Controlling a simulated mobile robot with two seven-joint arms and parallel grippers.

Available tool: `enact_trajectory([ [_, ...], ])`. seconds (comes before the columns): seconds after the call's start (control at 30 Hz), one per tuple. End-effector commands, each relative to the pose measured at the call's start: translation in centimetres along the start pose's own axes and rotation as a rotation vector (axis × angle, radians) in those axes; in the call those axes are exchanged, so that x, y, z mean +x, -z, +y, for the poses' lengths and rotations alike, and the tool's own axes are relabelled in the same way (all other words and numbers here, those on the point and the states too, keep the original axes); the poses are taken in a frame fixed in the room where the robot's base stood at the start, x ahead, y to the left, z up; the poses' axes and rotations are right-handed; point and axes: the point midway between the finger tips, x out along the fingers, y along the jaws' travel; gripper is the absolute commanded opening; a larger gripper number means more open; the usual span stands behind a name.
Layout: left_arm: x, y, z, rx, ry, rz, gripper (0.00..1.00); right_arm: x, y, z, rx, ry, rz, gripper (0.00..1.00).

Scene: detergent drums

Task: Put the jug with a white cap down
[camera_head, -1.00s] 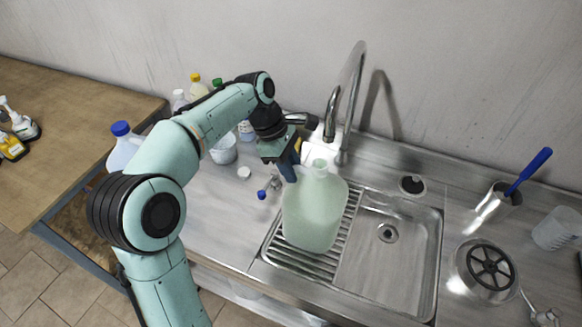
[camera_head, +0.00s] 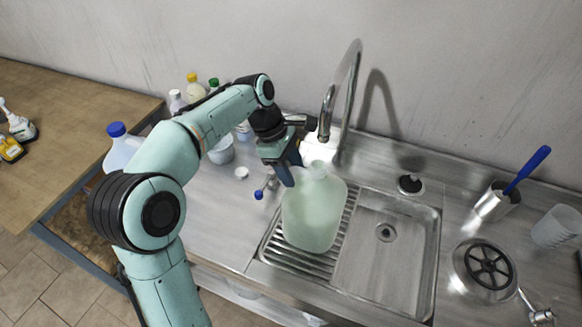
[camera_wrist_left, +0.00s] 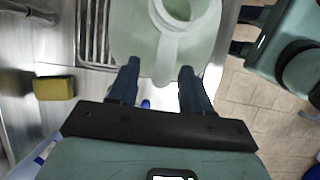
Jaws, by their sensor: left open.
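The jug (camera_head: 313,213) is pale green and translucent. It stands upright on the ribbed drainboard (camera_head: 272,248) left of the sink basin. Its mouth looks open in the left wrist view (camera_wrist_left: 180,10), with no cap on it. A small white round cap (camera_head: 241,173) lies on the counter left of the jug. My left gripper (camera_head: 290,178) is at the jug's upper left side. In the left wrist view its fingers (camera_wrist_left: 160,82) are apart, one on each side of the jug's handle (camera_wrist_left: 165,55). Contact with the handle cannot be told. My right gripper is not clearly visible.
The tap (camera_head: 345,95) rises behind the jug. The basin (camera_head: 385,265) to its right is empty. A blue-capped jug (camera_head: 120,148) and several bottles stand left and behind my arm. A metal cup with a blue-handled brush (camera_head: 492,203) stands right. A yellow sponge (camera_wrist_left: 54,88) lies nearby.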

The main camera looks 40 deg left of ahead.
Motion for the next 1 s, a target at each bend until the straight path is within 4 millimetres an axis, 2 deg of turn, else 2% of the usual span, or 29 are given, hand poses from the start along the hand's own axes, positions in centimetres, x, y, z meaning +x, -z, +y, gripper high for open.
enact_trajectory([
  [0.17,-1.7,-0.5,0.1,0.000,-0.005,0.000,0.49,-0.7,0.4,-0.4,-0.002,0.002,0.006,0.43],
  [0.6,-11.0,-0.6,0.2,0.001,-0.006,-0.001,0.49,-3.9,3.1,-2.5,-0.014,0.014,0.040,0.43],
  [0.8,-12.9,-0.5,0.1,0.000,-0.002,0.000,0.49,-4.5,3.8,-2.9,-0.017,0.017,0.049,0.43],
  [1.0,-13.1,-0.4,0.0,-0.001,0.000,0.001,0.49,-4.5,3.7,-2.9,-0.017,0.017,0.049,0.43],
])
